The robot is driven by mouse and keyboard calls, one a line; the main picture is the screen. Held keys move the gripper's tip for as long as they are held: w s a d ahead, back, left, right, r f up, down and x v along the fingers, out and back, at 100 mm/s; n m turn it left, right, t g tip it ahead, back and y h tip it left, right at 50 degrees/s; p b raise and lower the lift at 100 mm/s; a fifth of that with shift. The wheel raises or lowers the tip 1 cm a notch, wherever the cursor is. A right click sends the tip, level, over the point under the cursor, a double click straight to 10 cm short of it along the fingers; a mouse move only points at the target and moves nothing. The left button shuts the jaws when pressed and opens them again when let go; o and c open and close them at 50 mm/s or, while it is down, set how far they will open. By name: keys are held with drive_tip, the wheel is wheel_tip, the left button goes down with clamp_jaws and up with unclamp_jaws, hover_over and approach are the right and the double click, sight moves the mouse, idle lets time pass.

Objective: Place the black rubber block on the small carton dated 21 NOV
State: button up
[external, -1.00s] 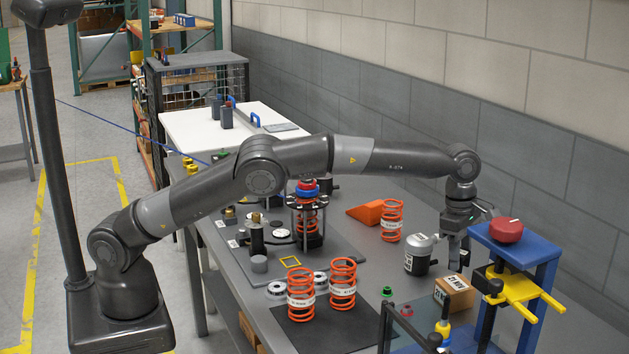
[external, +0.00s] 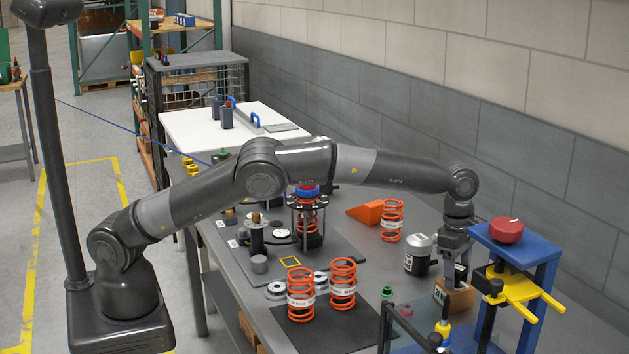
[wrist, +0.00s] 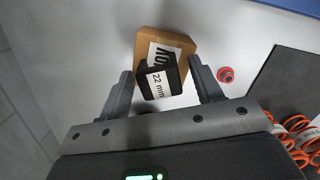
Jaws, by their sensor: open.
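The small carton (wrist: 146,43) is brown cardboard with a white label. The label shows "NOV" in the wrist view, and the rest of it is covered. In the external view the carton (external: 462,300) stands on the bench beside the blue press frame. The black rubber block (wrist: 172,72), with a white "22 mm" label, appears to lie on top of the carton, towards its near edge. My gripper (wrist: 161,72) is open, with one finger on each side of the block and visible gaps. In the external view my gripper (external: 456,279) is low over the carton and hides the block.
The blue frame (external: 545,275) with a red knob and yellow arms stands close right of my gripper. A silver-and-black cylinder (external: 420,255) stands close left. A red button-like part (wrist: 226,74) lies near the carton. Orange springs (external: 343,285) stand on a dark mat.

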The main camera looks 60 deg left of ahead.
drive_tip(key=shift+r, duration=0.1)
wheel_tip(320, 180, up, 12)
drive_tip(key=a, duration=0.1)
drive_tip(key=s+a+r+m+t, duration=0.1)
drive_tip(key=s+a+r+m, duration=0.1)
drive_tip(key=a+r, duration=0.45)
drive_tip(key=s+a+r+m, duration=0.2)
drive_tip(key=a+r, duration=0.2)
drive_tip(key=a, duration=0.5)
drive_tip(key=s+a+r+m+t+h, duration=0.1)
drive_tip(key=s+a+r+m, duration=0.15)
drive_tip(key=s+a, duration=0.35)
drive_tip(key=s+a+r+m, duration=0.2)
drive_tip(key=s+a+m, duration=0.1)
drive_tip(key=s+a, duration=0.25)
drive_tip(key=s+a+f+m+t, duration=0.1)
drive_tip(key=s+a+f+m, duration=0.2)
drive_tip(key=s, duration=0.6)
drive_tip(key=s+a+f+m+t+y, duration=0.1)
drive_tip(key=s+a+f+m, duration=0.3)
drive_tip(key=s, duration=0.6)
drive_tip(key=s+a+f+m+t+y, duration=0.1)
drive_tip(key=s+a+f+m, duration=0.3)
drive_tip(key=s, duration=0.5)
drive_tip(key=shift+s+f+m, duration=0.25)
drive_tip(key=shift+f+m, duration=0.35)
drive_tip(key=shift+m, duration=0.45)
drive_tip(key=shift+o, duration=0.2)
